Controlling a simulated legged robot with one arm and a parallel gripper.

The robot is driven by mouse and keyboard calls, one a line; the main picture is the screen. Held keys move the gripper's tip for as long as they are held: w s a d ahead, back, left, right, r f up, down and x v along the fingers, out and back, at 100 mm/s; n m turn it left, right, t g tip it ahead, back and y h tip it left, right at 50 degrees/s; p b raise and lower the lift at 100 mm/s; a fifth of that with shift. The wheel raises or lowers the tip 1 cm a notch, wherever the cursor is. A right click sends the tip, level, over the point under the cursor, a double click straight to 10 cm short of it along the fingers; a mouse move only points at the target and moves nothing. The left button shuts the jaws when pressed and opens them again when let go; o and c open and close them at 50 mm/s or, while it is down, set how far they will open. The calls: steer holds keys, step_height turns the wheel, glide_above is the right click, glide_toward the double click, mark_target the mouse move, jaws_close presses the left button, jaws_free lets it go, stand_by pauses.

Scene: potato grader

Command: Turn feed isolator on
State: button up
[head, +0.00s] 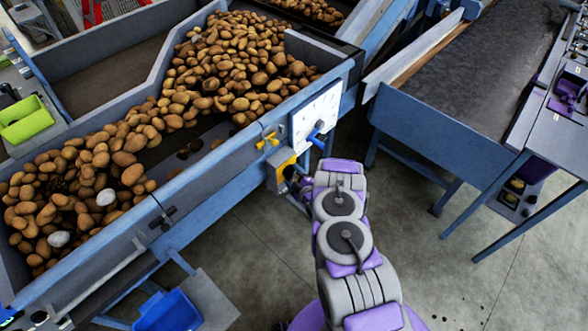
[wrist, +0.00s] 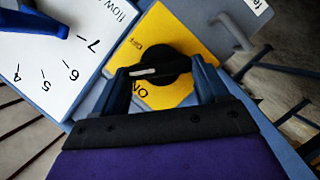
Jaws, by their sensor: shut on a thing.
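The feed isolator is a black rotary knob (wrist: 165,70) on a yellow plate (wrist: 205,35), marked OFF and ON in the wrist view. The knob's white pointer mark aims left in that view, between the two labels. The yellow plate also shows on the side of the hopper in the head view (head: 284,166). My gripper (wrist: 164,80) has its two blue fingers on either side of the knob and is shut on it. In the head view my gripper (head: 296,182) is at the isolator box, and my wrist partly hides the box and the knob.
A white flow dial (head: 318,118) with a blue pointer sits just above the isolator. The hopper (head: 215,155) holds many potatoes. A conveyor (head: 470,80) stands at right, with open floor (head: 440,230) in front.

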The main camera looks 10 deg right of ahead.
steer(key=shift+s+a+n+t+p, duration=0.15)
steer(key=shift+n+t+p, duration=0.25)
steer(key=shift+n+p, duration=0.45)
steer(key=shift+f+n+t, duration=0.3)
steer(key=shift+f+n, duration=0.05)
steer(key=shift+n, duration=0.3)
steer(key=shift+a+f+n+t+b, duration=0.1)
steer(key=shift+f+n+t+b, duration=0.1)
steer(key=shift+n+t+b, duration=0.9)
steer(key=shift+n+g, duration=0.3)
steer(key=shift+n, duration=0.3)
steer(key=o, duration=1.1)
steer(key=shift+c, duration=0.2)
